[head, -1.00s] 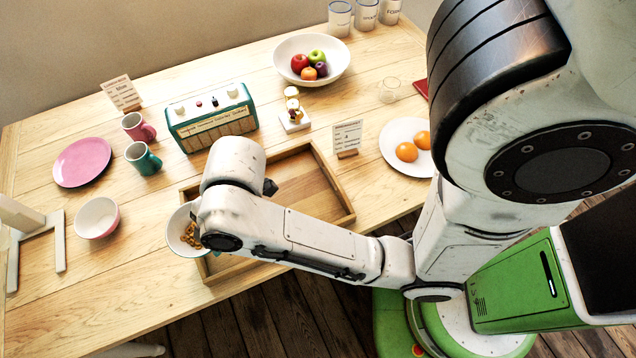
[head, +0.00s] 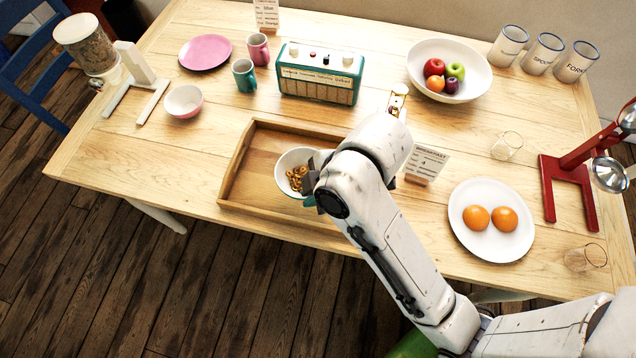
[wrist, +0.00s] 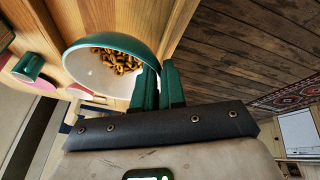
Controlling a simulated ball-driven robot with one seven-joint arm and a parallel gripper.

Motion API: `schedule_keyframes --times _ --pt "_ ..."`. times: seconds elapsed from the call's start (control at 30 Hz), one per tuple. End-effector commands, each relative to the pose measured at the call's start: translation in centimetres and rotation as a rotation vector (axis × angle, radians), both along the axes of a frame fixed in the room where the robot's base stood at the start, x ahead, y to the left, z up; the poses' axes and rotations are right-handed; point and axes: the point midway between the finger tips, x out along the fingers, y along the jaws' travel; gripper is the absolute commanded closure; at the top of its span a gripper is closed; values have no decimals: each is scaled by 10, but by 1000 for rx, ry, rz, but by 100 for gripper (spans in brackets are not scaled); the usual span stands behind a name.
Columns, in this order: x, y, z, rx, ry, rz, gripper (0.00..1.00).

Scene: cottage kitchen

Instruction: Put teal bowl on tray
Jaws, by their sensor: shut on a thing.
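The teal bowl (head: 287,162), white inside with brown ring-shaped cereal in it, is over the left half of the wooden tray (head: 236,163) in the head view. Whether it touches the tray floor I cannot tell. In the wrist view the bowl (wrist: 140,48) shows its teal outside and tilts in the picture. My gripper (wrist: 158,76) is shut on the bowl's rim. In the head view my arm hides the gripper's fingers for the most part and the tray's right part.
A sign (head: 425,162) and a plate with two oranges (head: 462,235) stand right of the tray. A teal radio (head: 320,75) is behind it. A pink-and-white bowl (head: 184,101) and mugs (head: 244,75) are at the left. A red stand (head: 575,180) is far right.

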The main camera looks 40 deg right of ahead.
Motion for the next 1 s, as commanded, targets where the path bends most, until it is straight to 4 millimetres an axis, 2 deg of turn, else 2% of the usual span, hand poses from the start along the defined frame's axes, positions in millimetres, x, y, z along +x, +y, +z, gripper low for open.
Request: schedule_keyframes --times 0.07,0.2,0.4,0.57,0.8,1.0 --pt "14 -14 -6 1 -1 -7 100" --pt "27 -28 -34 0 1 -4 100" --pt "41 -40 -56 0 -1 0 100" --pt "46 -46 -65 0 -1 -2 100" --pt "45 -46 -94 0 0 -1 100" --pt "46 -46 -96 0 -2 0 100"
